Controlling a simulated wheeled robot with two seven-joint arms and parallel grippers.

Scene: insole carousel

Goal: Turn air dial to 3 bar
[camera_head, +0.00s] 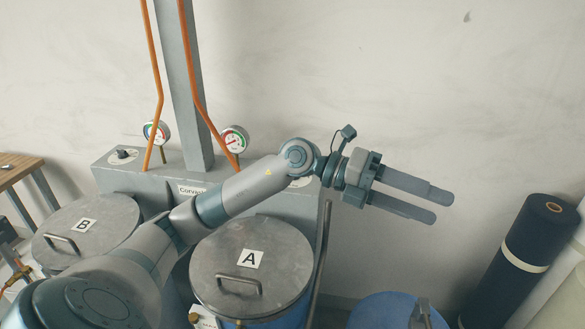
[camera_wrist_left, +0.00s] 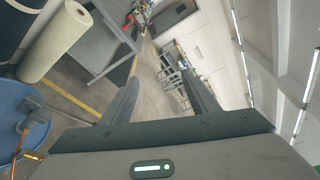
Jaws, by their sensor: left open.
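Two round pressure gauges stand on the grey panel behind the tanks in the head view: a left gauge (camera_head: 156,132) and a right gauge (camera_head: 235,139). A black dial knob (camera_head: 123,154) sits on the left end of the grey panel (camera_head: 175,178). The panel's right end is partly hidden behind my left arm. My left gripper (camera_head: 443,207) is open and empty, in the air right of the panel and well away from the gauges and knob. Its two fingers also show apart in the left wrist view (camera_wrist_left: 160,92). My right gripper is not in view.
Lidded tanks marked B (camera_head: 88,226) and A (camera_head: 250,270) stand before the panel. Orange hoses (camera_head: 152,80) run up beside a grey post (camera_head: 183,85). A blue drum (camera_head: 385,312) and a dark roll (camera_head: 520,250) stand at right. The wall area above is clear.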

